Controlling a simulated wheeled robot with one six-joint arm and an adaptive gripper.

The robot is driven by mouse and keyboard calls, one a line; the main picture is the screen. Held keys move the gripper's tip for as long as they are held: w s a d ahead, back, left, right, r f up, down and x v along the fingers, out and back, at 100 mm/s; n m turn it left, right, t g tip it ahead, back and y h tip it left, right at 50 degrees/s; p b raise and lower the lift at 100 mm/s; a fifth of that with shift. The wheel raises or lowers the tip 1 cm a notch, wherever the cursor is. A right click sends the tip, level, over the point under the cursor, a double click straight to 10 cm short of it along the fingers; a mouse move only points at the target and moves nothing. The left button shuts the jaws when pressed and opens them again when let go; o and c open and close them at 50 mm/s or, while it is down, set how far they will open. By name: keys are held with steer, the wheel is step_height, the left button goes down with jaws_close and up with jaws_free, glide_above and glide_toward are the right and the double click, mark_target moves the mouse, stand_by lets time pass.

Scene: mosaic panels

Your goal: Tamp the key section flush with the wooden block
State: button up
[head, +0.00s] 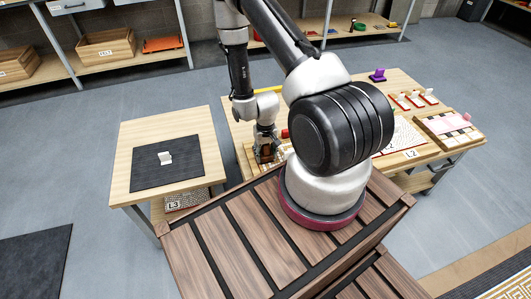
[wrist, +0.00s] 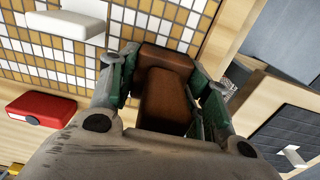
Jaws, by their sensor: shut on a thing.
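My gripper (wrist: 163,85) is shut on the brown wooden block (wrist: 168,98), which sits between its green-edged fingers in the wrist view. In the head view my gripper (head: 266,150) is low over the near left part of the long table. The mosaic panel (wrist: 178,22), of tan and white tiles, lies beyond the block in the wrist view. A section with a white upright handle (wrist: 68,26) shows at upper left there; I cannot tell whether it is the key section. The block hides the tiles behind it, and contact is unclear.
A side table at left holds a black mat (head: 145,175) with a white piece (head: 165,157). A red box-like thing (wrist: 40,108) lies beside the panel. Several handled pieces, a purple thing (head: 378,75) and a tray (head: 440,123) are on the table's right.

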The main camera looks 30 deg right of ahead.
stand_by(0.4)
steer(key=shift+r, duration=3.5)
